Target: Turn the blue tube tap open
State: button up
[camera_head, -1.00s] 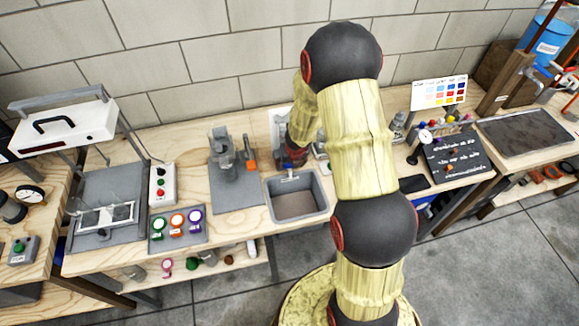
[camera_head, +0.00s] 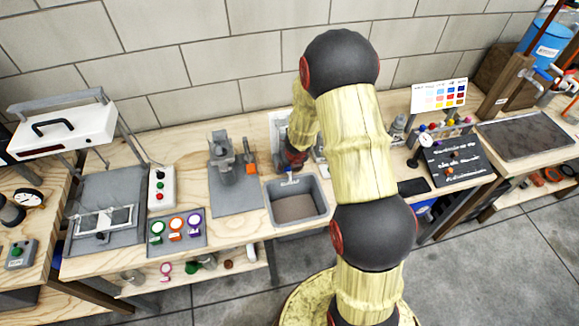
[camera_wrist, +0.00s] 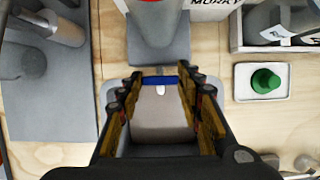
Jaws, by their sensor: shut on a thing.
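The blue tube tap (camera_wrist: 160,82) shows in the wrist view as a blue bar across the far end of a grey basin (camera_head: 322,211), with a small white piece in front of it. My gripper (camera_wrist: 160,88) has one finger at each end of the blue bar and is shut on it. In the head view my gripper (camera_head: 291,160) is low at the back edge of the basin, partly hidden by my arm. The tap is too small there to tell how its handle is turned.
A grey post with a red part (camera_wrist: 152,30) stands just behind the tap. A green knob (camera_wrist: 265,80) on a white tray is to the right. In the head view, an orange-handled device on a grey mat (camera_head: 236,205) is left of the basin.

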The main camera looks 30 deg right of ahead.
jog(key=shift+c, duration=1.4)
jog(key=shift+n, duration=0.3)
jog(key=shift+d+r+n+y+p, duration=0.15)
jog(key=shift+n+y+p, duration=0.4)
jog(key=shift+n, duration=0.55)
jog(key=shift+n+y+p, duration=0.55)
jog(key=shift+n+p, duration=0.15)
jog(key=shift+n, duration=0.8)
jog(key=o, duration=1.1)
jog(key=shift+o, duration=0.3)
